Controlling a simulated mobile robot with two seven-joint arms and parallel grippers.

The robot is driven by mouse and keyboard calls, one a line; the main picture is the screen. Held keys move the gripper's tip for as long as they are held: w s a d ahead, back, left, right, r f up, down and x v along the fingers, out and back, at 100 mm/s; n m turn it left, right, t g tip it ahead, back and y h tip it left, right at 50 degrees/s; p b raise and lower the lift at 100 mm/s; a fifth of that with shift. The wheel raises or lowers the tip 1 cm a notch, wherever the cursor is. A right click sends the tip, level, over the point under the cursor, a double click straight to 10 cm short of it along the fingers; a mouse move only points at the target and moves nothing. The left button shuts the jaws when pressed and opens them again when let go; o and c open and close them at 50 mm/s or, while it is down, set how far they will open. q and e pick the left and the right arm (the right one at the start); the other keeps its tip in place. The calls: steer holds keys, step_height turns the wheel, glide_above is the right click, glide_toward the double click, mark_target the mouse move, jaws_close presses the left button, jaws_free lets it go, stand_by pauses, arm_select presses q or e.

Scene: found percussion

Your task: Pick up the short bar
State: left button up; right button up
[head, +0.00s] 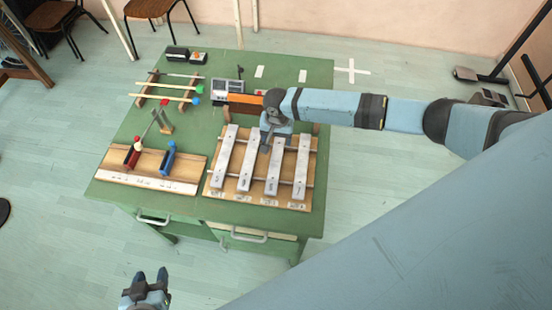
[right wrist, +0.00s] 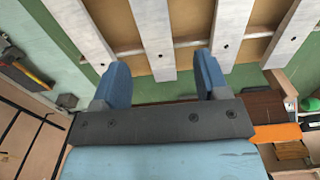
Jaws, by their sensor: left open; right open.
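Several pale metal bars lie side by side across a wooden frame (head: 231,194) on the green table. They look close in length, so I cannot tell surely which is the short bar. My right gripper (head: 276,146) is open and empty over the far end of the third bar from the left (head: 272,176), hiding part of it. In the right wrist view, that bar (right wrist: 153,32) runs up the picture beyond the fingers, its end in line with the gap between the jaws (right wrist: 163,70). My left gripper (head: 151,275) is open and empty, in front of the table.
An orange block (head: 245,99) lies behind the frame. Mallets with green (head: 200,89) and blue heads rest on a rack behind. Bars close on both sides leave narrow gaps.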

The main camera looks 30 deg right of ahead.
mark_target(278, 147)
steer(key=f, duration=0.5)
steer(key=shift+w+d+f+p, duration=0.1)
steer(key=shift+w+d+p, duration=0.1)
steer(key=shift+d+p, duration=0.15)
steer(key=shift+c, duration=0.2)
steer(key=c, duration=1.2)
